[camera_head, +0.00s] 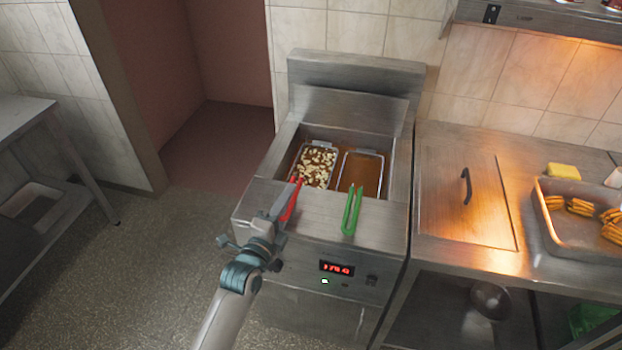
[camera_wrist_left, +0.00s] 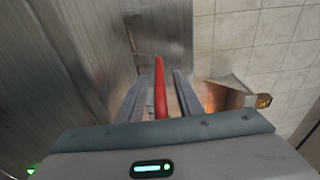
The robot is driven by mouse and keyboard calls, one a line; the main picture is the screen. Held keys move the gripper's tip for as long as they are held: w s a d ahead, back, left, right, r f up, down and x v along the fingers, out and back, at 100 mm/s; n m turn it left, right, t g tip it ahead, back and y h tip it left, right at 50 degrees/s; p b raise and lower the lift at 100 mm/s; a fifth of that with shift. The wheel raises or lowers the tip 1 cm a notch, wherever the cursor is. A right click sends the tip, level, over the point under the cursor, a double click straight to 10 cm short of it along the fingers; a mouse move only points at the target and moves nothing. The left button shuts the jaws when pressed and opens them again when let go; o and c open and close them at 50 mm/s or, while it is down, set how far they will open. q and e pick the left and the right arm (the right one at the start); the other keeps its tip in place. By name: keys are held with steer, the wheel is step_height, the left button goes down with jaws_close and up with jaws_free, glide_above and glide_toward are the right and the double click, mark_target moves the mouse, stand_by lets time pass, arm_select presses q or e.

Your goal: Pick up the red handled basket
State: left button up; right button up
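The red handled basket (camera_head: 316,166) hangs in the left half of the fryer's oil, with pale food pieces in it. Its red handle (camera_head: 293,200) sticks out over the fryer's front edge. My left gripper (camera_head: 281,203) is at this handle, overlapping its left side in the head view. In the left wrist view the red handle (camera_wrist_left: 160,88) lies between the two fingers of my left gripper (camera_wrist_left: 159,82). The fingers are apart, with a gap showing on each side of the handle. My right gripper is not in view.
A basket with a green handle (camera_head: 351,211) is in the fryer's right half, close beside the red one. The fryer's steel front (camera_head: 325,212) is below the handles. A steel counter (camera_head: 450,220) with a tray of food (camera_head: 548,225) stands to the right.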

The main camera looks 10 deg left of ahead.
arm_select(q)
steer(key=shift+w+d+p, duration=0.15)
steer(key=shift+w, duration=0.55)
steer(key=shift+w+d+p, duration=0.15)
steer(key=shift+w, duration=0.5)
jaws_close()
steer(key=shift+r, duration=0.15)
